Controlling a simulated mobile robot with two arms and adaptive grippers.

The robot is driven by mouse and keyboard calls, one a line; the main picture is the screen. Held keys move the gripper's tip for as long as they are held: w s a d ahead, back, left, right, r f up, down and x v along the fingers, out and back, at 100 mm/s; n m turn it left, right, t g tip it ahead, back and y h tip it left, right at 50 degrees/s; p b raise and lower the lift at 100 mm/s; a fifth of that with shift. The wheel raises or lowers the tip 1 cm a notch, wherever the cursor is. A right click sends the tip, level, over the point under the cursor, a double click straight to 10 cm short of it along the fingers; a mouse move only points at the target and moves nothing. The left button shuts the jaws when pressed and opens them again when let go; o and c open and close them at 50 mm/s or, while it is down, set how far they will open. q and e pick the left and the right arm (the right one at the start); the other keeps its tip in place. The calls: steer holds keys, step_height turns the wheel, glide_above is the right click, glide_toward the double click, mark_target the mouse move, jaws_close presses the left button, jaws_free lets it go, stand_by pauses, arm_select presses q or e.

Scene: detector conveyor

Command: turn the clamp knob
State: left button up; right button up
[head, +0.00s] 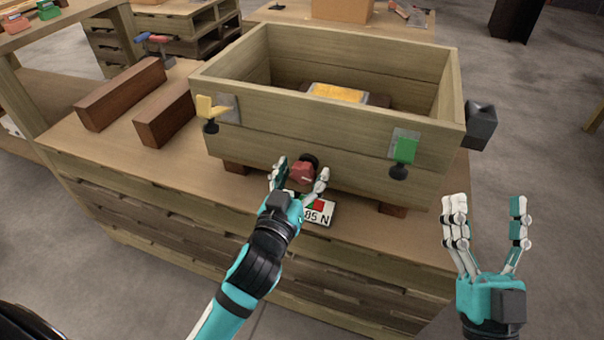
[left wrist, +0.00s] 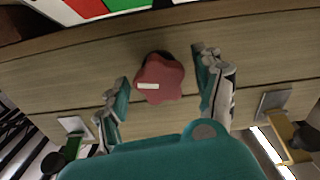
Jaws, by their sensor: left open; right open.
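The clamp knob (head: 302,174) is a red, lobed knob with a pale mark, on the lower front wall of a wooden box (head: 300,122). My left gripper (head: 300,170) is open, with one finger on each side of the knob. In the left wrist view the knob (left wrist: 160,79) sits between the open fingers of the left gripper (left wrist: 164,70), with a gap visible on both sides. My right gripper (head: 487,208) is open and empty, off the right front of the workbench.
A white plate with "85 N" (head: 318,209) lies below the knob. A yellow clamp (head: 210,108) and a green clamp (head: 404,147) are on the box front. Wooden blocks (head: 122,94) lie on the workbench (head: 170,178) at left. A grey block (head: 481,125) juts out at the box's right.

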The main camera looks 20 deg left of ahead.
arm_select(q)
steer(key=c, duration=1.2)
steer(key=m+p, duration=0.2)
steer(key=p, duration=0.1)
steer(key=shift+r+m, duration=0.15)
steer(key=shift+m, duration=0.15)
steer(key=m+p, duration=0.2)
steer(key=m, duration=0.1)
steer(key=shift+m, duration=0.3)
arm_select(e)
steer(key=s+d+f+g+h, duration=0.1)
steer(key=f+g+h, duration=0.1)
steer(key=f+g, duration=0.5)
steer(key=s+d+f+g+h, duration=0.1)
steer(key=f+g, duration=0.5)
steer(key=f, duration=0.7)
steer(key=shift+d+m+g+h, duration=0.3)
steer(key=shift+d+g+h, duration=0.1)
steer(key=shift+d+h, duration=0.35)
steer(key=shift+s, duration=0.1)
arm_select(q)
steer(key=o, duration=1.2)
steer(key=s, duration=1.2)
steer(key=shift+a, duration=0.2)
